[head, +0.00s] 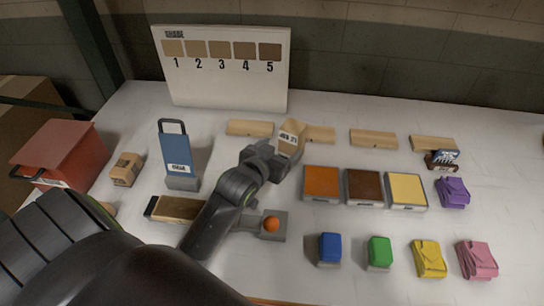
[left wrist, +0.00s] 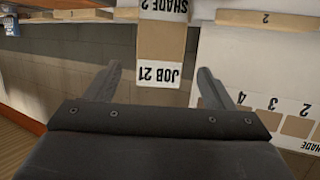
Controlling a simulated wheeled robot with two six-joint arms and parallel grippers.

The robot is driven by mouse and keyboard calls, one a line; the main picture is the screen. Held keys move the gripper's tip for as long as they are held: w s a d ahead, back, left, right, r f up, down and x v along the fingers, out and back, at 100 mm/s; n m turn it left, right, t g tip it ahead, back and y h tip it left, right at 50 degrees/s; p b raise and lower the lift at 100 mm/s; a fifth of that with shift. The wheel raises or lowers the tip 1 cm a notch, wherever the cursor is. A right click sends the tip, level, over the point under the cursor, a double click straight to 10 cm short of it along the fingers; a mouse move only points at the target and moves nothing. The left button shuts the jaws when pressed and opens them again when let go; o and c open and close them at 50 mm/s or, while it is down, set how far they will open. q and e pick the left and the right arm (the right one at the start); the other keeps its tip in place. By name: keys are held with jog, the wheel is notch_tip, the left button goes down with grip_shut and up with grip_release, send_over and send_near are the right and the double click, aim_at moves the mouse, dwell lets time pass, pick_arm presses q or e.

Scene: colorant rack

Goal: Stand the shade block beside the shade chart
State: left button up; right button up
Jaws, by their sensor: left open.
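The shade block (head: 291,138) is a tan block with a white label, standing on the table right of centre below the chart. In the left wrist view the block (left wrist: 160,42) appears upside down, with labels reading JOB 21 and SHADE 2. The shade chart (head: 225,85) is a white upright board with several numbered brown swatches, at the back left; part of it (left wrist: 240,55) shows in the left wrist view. My left gripper (head: 276,155) is at the block, its fingers (left wrist: 159,68) open on either side of it with gaps showing. My right gripper is out of view.
Wooden strips (head: 373,139) lie in a row along the back. Orange (head: 322,182), brown and yellow trays stand right of my gripper. A blue holder (head: 178,155), a small carton (head: 125,169) and a red box (head: 65,155) stand left. Coloured blocks sit at front right.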

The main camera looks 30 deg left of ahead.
pick_arm(q)
jog(key=shift+v, duration=1.95)
